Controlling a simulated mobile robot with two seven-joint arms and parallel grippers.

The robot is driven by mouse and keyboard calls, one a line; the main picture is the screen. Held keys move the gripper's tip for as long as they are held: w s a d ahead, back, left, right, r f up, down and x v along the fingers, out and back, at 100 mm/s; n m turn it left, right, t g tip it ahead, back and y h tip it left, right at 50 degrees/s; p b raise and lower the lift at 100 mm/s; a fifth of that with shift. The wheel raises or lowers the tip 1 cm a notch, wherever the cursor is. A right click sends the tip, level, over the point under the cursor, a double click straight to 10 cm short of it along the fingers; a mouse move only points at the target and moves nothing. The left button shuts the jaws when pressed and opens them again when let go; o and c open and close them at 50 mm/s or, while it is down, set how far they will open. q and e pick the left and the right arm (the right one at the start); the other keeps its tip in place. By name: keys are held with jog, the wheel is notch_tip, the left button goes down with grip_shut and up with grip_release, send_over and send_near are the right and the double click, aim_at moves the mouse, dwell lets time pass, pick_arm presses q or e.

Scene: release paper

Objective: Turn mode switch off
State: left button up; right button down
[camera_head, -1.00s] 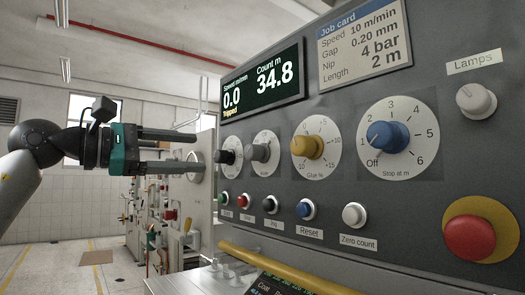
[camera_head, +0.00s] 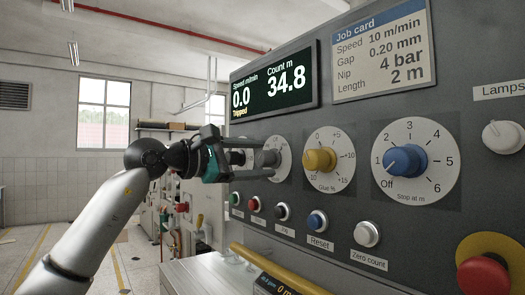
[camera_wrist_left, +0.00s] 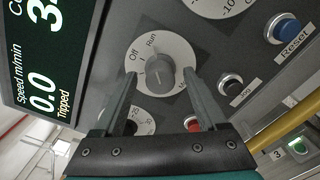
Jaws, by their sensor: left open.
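The mode switch is a grey knob (camera_wrist_left: 158,72) on a round white dial with "Off" and "Run" lettering, seen in the left wrist view. Which mark it points at is not clear. My left gripper (camera_wrist_left: 161,75) is open, with one finger on each side of the knob; contact cannot be told. In the head view, the left gripper (camera_head: 266,150) reaches in from the left, over the dial (camera_head: 284,152). Its fingers hide most of the knob there. My right gripper is not in view.
The yellow knob (camera_head: 319,159) and blue knob (camera_head: 405,160) are to the right on the same panel. A row of push buttons, including Reset (camera_head: 317,221), runs below. A red mushroom button (camera_head: 484,275) is at lower right. The display (camera_head: 275,83) reads "Tripped".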

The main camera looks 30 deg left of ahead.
pick_arm(q)
jog(key=shift+w+d, duration=0.25)
jog(key=shift+w, duration=0.45)
grip_shut()
